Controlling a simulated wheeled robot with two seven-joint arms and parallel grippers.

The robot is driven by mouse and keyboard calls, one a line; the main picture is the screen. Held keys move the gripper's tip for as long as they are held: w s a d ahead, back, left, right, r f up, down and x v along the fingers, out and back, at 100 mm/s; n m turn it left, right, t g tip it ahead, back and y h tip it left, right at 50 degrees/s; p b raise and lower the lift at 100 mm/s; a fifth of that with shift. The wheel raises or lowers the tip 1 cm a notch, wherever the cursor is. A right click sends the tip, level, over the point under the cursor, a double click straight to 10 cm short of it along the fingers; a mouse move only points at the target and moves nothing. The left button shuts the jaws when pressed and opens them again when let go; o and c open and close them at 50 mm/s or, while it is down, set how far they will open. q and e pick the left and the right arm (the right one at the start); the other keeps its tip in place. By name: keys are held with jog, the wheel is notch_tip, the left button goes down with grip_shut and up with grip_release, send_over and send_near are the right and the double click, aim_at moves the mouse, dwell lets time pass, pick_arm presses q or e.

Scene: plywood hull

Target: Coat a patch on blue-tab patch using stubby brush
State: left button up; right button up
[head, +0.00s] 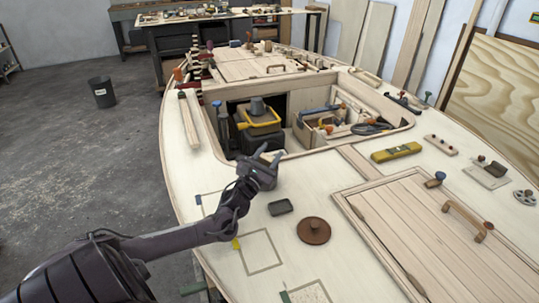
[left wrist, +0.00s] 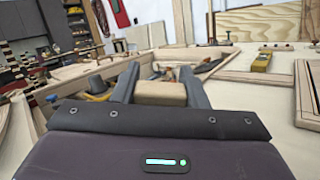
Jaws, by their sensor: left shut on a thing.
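My left gripper (head: 265,157) is above the near deck, just short of the open hatch. In the left wrist view its two fingers (left wrist: 160,88) are shut on a tan wooden block-like piece (left wrist: 161,94). It looks like the handle of the stubby brush; its bristles are hidden. The blue tab (head: 198,200) marks an outlined patch (head: 209,209) on the deck left of my forearm, which partly covers this patch. I cannot tell whether it is coated. My right gripper is not in view.
A yellow-tab patch (head: 262,251) and a speckled green-tab patch (head: 308,292) lie nearer. A dark grey block (head: 280,207) and a brown round lid (head: 314,231) sit right of my arm. A yellow level (head: 397,152) lies farther right. The open hatch holds tools and a yellow tray (head: 263,119).

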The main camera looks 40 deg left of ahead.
pick_arm(q)
jog(key=shift+f, duration=0.1)
notch_tip(320, 180, up, 7)
jog(key=p, duration=0.6)
jog(key=shift+p, duration=0.35)
jog(key=shift+d, duration=0.1)
dwell(0.6)
